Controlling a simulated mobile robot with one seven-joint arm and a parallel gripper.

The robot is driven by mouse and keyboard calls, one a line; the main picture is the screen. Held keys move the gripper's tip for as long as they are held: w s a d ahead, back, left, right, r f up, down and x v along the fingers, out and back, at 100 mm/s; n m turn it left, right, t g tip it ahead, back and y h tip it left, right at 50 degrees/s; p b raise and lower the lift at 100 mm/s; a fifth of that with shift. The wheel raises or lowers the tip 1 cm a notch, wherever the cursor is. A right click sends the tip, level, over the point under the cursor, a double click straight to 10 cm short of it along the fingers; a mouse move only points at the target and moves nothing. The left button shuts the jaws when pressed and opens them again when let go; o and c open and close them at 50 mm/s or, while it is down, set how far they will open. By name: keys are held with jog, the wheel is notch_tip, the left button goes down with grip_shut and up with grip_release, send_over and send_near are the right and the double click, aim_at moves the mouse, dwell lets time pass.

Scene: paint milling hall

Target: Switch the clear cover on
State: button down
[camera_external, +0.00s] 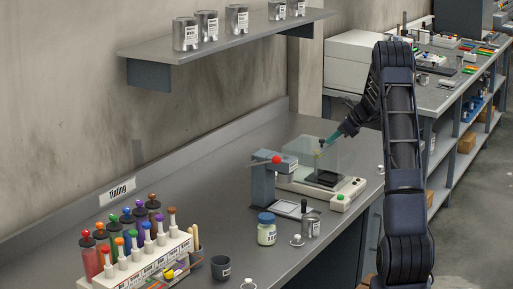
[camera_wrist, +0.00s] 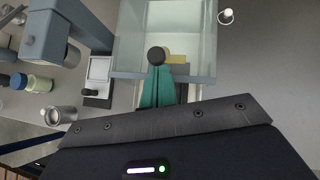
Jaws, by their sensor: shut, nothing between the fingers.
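The clear cover (camera_external: 340,157) is a see-through box on a pale machine base (camera_external: 352,190) toward the far end of the bench. A dark plate shows through it, and a green button (camera_external: 340,197) sits on the base's front. In the wrist view the clear cover (camera_wrist: 205,30) fills the top middle. My gripper (camera_external: 324,142) has teal fingers, shut with nothing between them, at the cover's top. In the wrist view my gripper (camera_wrist: 157,68) points at a round black knob (camera_wrist: 156,55) by its tips. I cannot tell whether they touch.
A grey-blue stand with a red knob (camera_external: 277,159) is left of the cover. A blue-lidded jar (camera_external: 267,230), a metal can (camera_external: 310,225) and a rack of coloured bottles (camera_external: 135,260) stand nearer. A shelf (camera_external: 225,37) with cans hangs on the wall.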

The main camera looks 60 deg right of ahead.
aim_at(310, 143)
jog(key=w, duration=0.9)
jog(key=shift+w, duration=0.1)
jog(key=shift+w, duration=0.1)
jog(key=shift+s+d, duration=0.1)
jog(key=shift+s, duration=0.45)
jog(key=s, duration=0.1)
jog(key=s+d, duration=0.1)
jog(key=s, duration=0.1)
jog(key=v, duration=1)
jog(key=shift+s, duration=0.2)
